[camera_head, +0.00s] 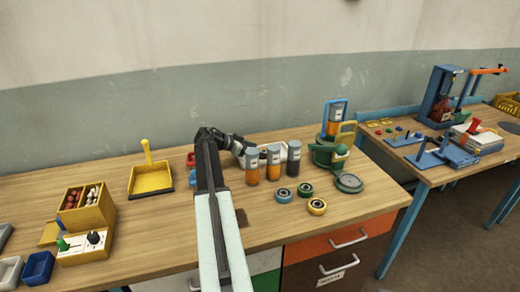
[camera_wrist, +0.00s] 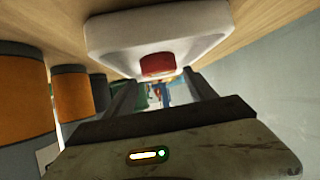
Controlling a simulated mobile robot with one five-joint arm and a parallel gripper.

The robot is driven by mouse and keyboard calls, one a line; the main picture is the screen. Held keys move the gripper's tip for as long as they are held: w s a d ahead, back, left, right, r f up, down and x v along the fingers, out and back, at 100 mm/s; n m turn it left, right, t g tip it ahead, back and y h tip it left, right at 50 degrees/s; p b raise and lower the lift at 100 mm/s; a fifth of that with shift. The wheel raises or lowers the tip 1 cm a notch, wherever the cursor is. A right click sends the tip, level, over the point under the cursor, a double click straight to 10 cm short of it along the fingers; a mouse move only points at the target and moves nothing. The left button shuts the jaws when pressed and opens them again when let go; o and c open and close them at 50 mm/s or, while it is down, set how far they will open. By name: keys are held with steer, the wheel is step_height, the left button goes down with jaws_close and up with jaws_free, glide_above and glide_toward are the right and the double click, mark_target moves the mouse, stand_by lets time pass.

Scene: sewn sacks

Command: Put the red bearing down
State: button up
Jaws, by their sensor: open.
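The red bearing (camera_wrist: 158,64) shows in the wrist view as a short red cylinder on a white tray (camera_wrist: 112,42). My gripper (camera_wrist: 157,82) is open, with one finger on either side of the picture's middle. The bearing appears just beyond and between the fingertips, apart from both as far as I can see. In the head view my gripper (camera_head: 240,146) is low over the bench, behind the jars, and its fingertips are mostly hidden. I cannot make out the red bearing there.
Teal (camera_head: 284,195), green (camera_head: 305,189) and yellow (camera_head: 317,207) bearings lie in front. A green fixture (camera_head: 328,154) stands right.

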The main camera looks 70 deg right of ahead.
steer(key=p+v, duration=0.3)
steer(key=v, duration=0.5)
steer(key=shift+s+r, duration=0.1)
steer(key=shift+s, duration=0.05)
steer(key=shift+w+a, duration=0.25)
steer(key=shift+w, duration=0.05)
